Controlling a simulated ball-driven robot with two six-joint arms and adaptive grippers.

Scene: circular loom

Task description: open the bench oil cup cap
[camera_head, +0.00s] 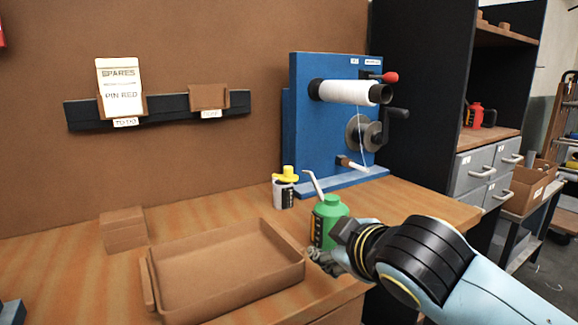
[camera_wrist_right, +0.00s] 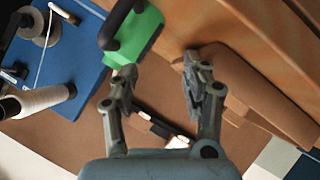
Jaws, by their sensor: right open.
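A small dark cup (camera_head: 283,195) with a white label stands at the back of the bench. Its yellow cap (camera_head: 286,174) sits on top; I cannot tell how firmly it is seated. A green oil can (camera_head: 328,222) with a pale bent spout stands in front and to the right of it. My right gripper (camera_head: 327,262) is low beside the green can, in front of the cup and apart from it. In the right wrist view its two fingers (camera_wrist_right: 160,82) are spread with nothing held, and a green body (camera_wrist_right: 137,38) lies beyond the left finger. My left gripper is out of view.
An open brown tray (camera_head: 225,270) lies left of the can, with a brown block (camera_head: 123,230) behind it. A blue winder (camera_head: 312,125) with a white spool (camera_head: 347,92) and cranks stands behind the cup.

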